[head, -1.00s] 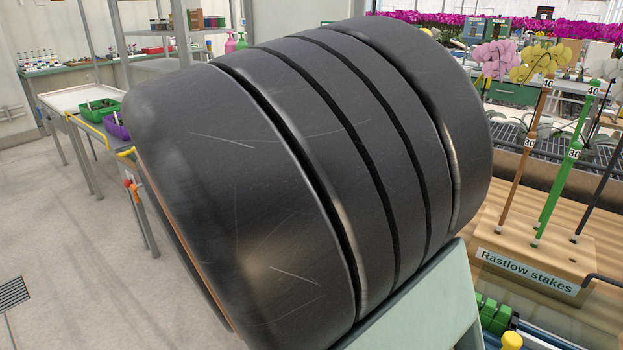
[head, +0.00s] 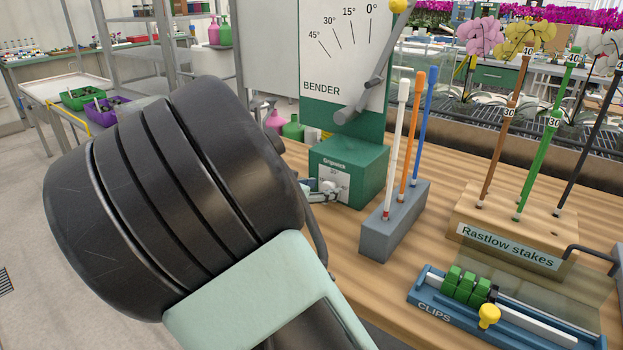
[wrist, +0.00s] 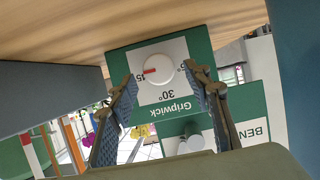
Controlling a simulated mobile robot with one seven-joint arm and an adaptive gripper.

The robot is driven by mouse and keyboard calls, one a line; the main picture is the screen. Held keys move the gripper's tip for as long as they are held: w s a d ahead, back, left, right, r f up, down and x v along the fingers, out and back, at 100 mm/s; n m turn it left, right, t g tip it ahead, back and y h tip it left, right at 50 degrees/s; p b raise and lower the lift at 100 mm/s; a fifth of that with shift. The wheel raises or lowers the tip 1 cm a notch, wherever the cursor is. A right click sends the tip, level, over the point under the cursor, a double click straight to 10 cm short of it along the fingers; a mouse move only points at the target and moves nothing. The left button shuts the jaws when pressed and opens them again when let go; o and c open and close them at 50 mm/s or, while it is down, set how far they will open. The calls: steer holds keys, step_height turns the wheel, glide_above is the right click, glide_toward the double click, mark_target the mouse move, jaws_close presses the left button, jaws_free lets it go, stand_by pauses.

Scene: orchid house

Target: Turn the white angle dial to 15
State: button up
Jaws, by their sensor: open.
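In the wrist view the white round dial (wrist: 158,71) has a red mark pointing left in the picture. It sits on a white scale plate on the front of the green Gripwick box (wrist: 120,60), seen upside down. A 30° label shows below the dial.
The bender board (head: 345,45) with its lever (head: 375,80) rises behind the box. A grey block (head: 395,225) holding thin sticks stands right of the box. Further right are the Rastlow stakes block (head: 515,225) and the clips tray (head: 450,300). Bench between them is clear.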

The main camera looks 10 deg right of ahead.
steer(key=shift+x, duration=1.2)
steer(key=c, duration=1.1)
steer(key=n, duration=0.1)
steer(key=n+g+h, duration=0.1)
steer(key=n, duration=0.1)
steer(key=shift+w+a+h, duration=0.15)
steer(key=shift+h, duration=0.15)
steer(key=n+h, duration=0.1)
steer(key=n+g+p, duration=0.1)
steer(key=n, duration=0.1)
steer(key=shift+w+a+f+h+p, duration=0.1)
steer(key=shift+a+f+h+p, duration=0.1)
steer(key=shift+h+p, duration=0.15)
steer(key=shift+n+g, duration=0.3)
